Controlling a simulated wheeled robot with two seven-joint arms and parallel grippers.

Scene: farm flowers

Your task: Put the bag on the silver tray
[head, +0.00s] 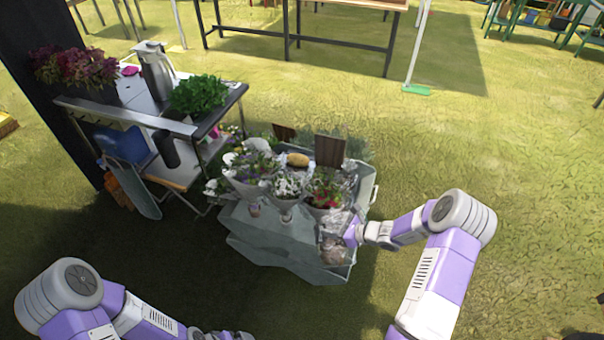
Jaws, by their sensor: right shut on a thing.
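A clear plastic bag (334,222) with pale contents is at the right front of the grey metal flower stand. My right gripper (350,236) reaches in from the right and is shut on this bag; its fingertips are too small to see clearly. Another bag with brownish contents (333,252) lies just below it in a silver metal tray (343,271) at the stand's front right. I cannot tell whether the held bag touches the tray.
Flower bouquets in cones (287,187) and a dark wooden sign (330,151) crowd the stand. A table (130,113) with a metal jug (155,70) and potted plants stands at the left. Open grass lies to the right.

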